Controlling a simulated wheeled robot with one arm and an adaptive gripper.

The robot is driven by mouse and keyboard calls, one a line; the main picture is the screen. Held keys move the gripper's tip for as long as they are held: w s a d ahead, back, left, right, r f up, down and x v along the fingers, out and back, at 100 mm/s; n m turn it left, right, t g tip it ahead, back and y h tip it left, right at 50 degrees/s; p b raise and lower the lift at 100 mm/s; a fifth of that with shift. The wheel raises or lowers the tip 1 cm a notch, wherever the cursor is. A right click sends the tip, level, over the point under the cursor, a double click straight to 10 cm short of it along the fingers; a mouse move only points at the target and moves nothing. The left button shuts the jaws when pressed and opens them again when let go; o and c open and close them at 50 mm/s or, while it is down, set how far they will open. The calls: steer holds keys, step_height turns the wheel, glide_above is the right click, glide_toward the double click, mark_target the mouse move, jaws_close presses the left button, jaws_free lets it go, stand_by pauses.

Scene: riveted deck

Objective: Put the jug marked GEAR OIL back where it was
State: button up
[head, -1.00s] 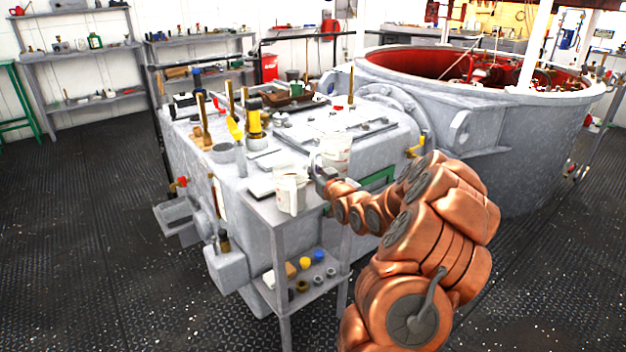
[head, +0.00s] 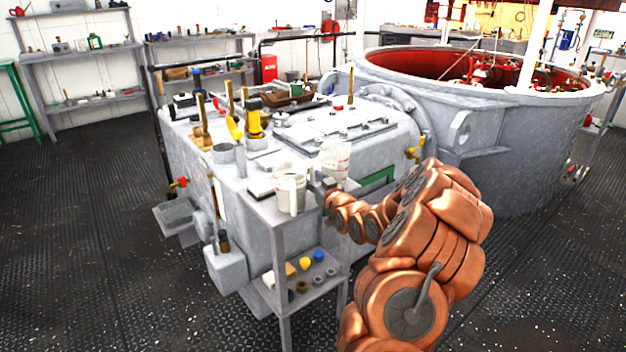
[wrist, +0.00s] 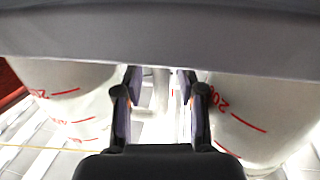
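Two whitish jugs with red marks stand close together in the head view. The near-left jug (head: 289,194) is on the top of a small grey stand (head: 268,209). The right jug (head: 337,158) is a little farther back, at the edge of the machine top; I cannot tell whether it touches anything below. My gripper (head: 317,184) is between them, and its fingers show in the wrist view (wrist: 160,95) around a pale upright strip, apparently the right jug's handle. The left (wrist: 75,105) and right (wrist: 255,120) jug walls flank the fingers. No GEAR OIL lettering is readable.
The grey machine (head: 225,205) carries a yellow-and-black cylinder (head: 254,120), a grey cup (head: 224,153) and brass levers. A dark flat block (head: 261,188) lies left of the near jug. Small caps (head: 305,263) sit on the stand's lower shelf. A large round tub (head: 530,130) is behind.

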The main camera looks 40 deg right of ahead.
steer(key=shift+r, duration=0.1)
steer(key=s+a, duration=0.2)
steer(key=s, duration=0.9)
steer(key=shift+s+a, duration=0.15)
steer(key=shift+s, duration=0.2)
steer(key=a+f+g, duration=0.1)
steer(key=a, duration=0.1)
steer(key=w+a+f+n+g+y, duration=0.1)
steer(key=a+f, duration=0.1)
steer(key=w+a+f+g, duration=0.1)
steer(key=a+g, duration=0.1)
steer(key=shift+a+f+y, duration=0.15)
steer(key=shift+a+y, duration=0.1)
steer(key=shift+y, duration=0.15)
steer(key=s+a+f+n+g, duration=0.1)
steer(key=s+a+f+g, duration=0.3)
steer(key=a, duration=0.3)
steer(key=s+a+r+g, duration=0.2)
steer(key=s+a+g, duration=0.2)
steer(key=s+a, duration=0.3)
steer(key=s+a+r+g+y, duration=0.1)
steer(key=s+a+g, duration=0.3)
steer(key=s, duration=0.9)
steer(key=s+a+r+g, duration=0.4)
steer(key=s+a, duration=0.5)
steer(key=a, duration=0.1)
steer(key=shift+s+a+y, duration=0.3)
steer(key=shift+s+a, duration=0.1)
